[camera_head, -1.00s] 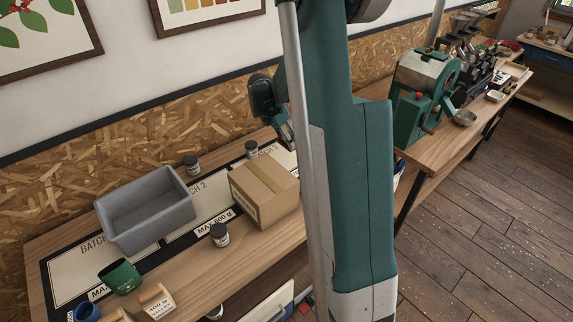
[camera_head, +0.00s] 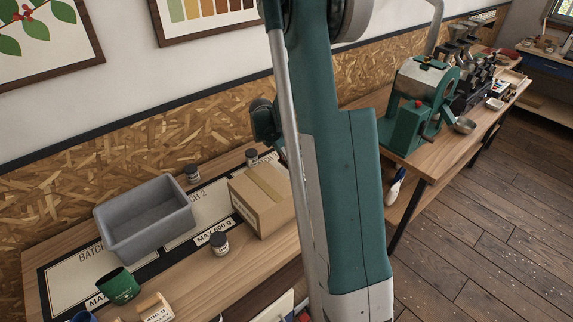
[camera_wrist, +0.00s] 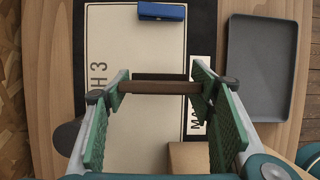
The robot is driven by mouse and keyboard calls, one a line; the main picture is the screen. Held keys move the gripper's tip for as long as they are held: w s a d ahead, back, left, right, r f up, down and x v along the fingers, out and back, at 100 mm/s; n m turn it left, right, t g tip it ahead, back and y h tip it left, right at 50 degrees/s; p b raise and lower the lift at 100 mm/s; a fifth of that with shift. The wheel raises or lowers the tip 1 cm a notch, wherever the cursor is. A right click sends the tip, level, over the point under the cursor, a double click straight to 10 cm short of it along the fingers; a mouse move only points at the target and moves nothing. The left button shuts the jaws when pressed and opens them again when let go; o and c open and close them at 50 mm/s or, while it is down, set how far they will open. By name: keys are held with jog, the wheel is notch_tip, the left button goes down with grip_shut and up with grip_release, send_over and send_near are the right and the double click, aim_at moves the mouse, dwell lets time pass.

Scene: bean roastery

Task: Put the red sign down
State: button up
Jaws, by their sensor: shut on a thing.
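In the wrist view my gripper (camera_wrist: 162,88) is shut on the sign (camera_wrist: 160,87), which shows edge-on as a brown bar with a dark strip beside it, spanning between the green finger pads. Its face is hidden, and no red shows. The sign hangs over the pale panel of the batch 3 mat (camera_wrist: 125,45); I cannot tell whether it touches the mat. In the head view my arm hides the gripper and the sign.
A blue object (camera_wrist: 162,11) lies at the panel's far end. A grey tray (camera_wrist: 262,65) lies right of the mat. A cardboard box (camera_wrist: 188,157) is close below the gripper in the wrist view. A grey bin (camera_head: 145,220) and a dark-lidded jar (camera_head: 219,243) stand further left in the head view.

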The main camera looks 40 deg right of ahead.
jog(key=shift+f, duration=1.9)
jog(key=shift+f, duration=0.15)
jog(key=o, duration=0.9)
jog(key=shift+r, duration=0.2)
jog(key=v, duration=1.2)
jog(key=shift+a, duration=0.1)
